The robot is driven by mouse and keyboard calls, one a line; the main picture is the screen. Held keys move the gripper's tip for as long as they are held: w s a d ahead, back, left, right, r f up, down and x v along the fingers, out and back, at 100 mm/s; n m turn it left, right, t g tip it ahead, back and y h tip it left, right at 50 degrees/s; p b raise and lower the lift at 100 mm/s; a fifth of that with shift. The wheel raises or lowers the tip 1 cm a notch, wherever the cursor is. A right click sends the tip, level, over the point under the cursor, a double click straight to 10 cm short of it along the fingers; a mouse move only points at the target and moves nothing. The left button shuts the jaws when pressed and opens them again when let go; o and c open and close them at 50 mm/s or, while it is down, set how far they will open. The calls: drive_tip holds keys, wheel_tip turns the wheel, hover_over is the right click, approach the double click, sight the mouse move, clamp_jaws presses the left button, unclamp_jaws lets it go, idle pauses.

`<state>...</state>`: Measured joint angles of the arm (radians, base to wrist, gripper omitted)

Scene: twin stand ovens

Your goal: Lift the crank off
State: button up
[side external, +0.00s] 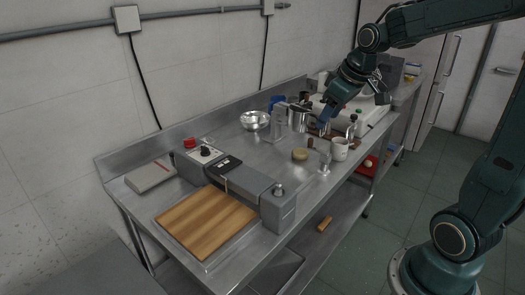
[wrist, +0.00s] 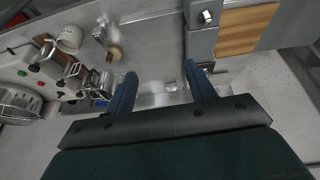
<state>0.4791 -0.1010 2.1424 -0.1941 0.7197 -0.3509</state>
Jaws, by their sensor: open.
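My gripper (side external: 325,110) hangs over the far part of the steel counter in the side view, its blue fingers pointing down. In the wrist view my gripper (wrist: 160,82) is open, its two blue fingers apart with nothing held between them. No part is clearly recognisable as the crank. A small upright metal piece (side external: 325,163) stands on the counter beside the white mug; it also shows in the wrist view (wrist: 101,36). Close to it is a round tan piece (side external: 300,154). I cannot tell whether either belongs to the crank. My fingers are apart from both.
A grey machine (side external: 250,182) stands by a wooden board (side external: 205,222) at the near left.

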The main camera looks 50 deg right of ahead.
drive_tip(key=w+d+f, duration=0.3)
drive_tip(key=d+f, duration=0.2)
drive_tip(key=d, duration=0.5)
approach(326, 153)
drive_tip(key=v, duration=0.4)
drive_tip(key=shift+w+d+f, duration=0.2)
drive_tip(key=shift+d, duration=0.25)
drive_tip(key=shift+f, duration=0.1)
drive_tip(key=shift+x, duration=4.15)
drive_tip(key=shift+a, duration=0.2)
drive_tip(key=shift+a+x, duration=0.1)
drive_tip(key=shift+x, duration=1.2)
drive_tip(key=shift+a+x, duration=0.15)
drive_tip(key=shift+x, duration=1.15)
drive_tip(key=shift+c, duration=0.4)
clamp_jaws()
